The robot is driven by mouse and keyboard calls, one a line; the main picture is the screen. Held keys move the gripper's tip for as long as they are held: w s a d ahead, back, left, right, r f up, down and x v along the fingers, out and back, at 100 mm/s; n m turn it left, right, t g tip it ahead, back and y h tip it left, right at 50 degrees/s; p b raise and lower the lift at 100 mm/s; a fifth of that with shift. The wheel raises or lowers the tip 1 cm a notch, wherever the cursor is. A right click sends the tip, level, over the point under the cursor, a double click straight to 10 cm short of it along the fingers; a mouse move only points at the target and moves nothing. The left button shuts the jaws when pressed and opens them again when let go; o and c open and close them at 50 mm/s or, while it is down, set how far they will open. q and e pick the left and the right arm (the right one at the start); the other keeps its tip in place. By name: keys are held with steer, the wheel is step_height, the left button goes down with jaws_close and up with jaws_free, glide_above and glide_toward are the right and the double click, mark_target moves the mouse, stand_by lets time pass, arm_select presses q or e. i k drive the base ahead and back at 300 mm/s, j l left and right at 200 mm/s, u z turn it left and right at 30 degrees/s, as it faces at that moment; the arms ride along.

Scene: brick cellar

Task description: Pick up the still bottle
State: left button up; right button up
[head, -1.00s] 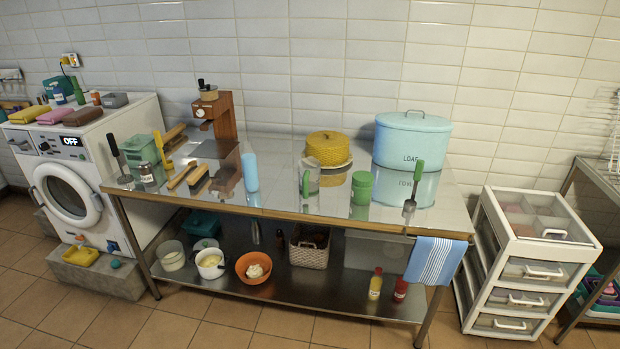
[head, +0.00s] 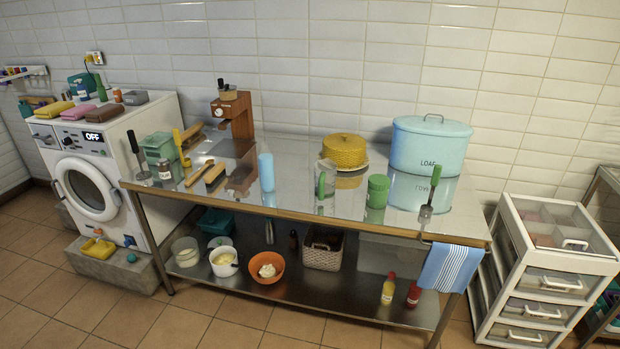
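No label reading "still" can be made out, so I cannot tell which bottle it is. On the steel table stands a plain light blue cylinder (head: 266,172). On the washing machine are a green bottle (head: 101,89) and a small blue bottle (head: 83,92). Neither of my grippers is in view.
The steel table (head: 330,213) holds a blue loaf tin (head: 430,148), a yellow-lidded dish (head: 345,151), a glass mug (head: 326,180) and a green jar (head: 377,191). A white drawer unit (head: 545,265) stands right. Open tiled floor (head: 250,325) lies in front.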

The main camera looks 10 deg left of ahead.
mark_target(265, 158)
steer(key=i+j+z, duration=0.1)
steer(key=j+z, duration=0.2)
steer(key=j, duration=0.3)
steer(key=j+z, duration=0.25)
steer(key=j, duration=0.4)
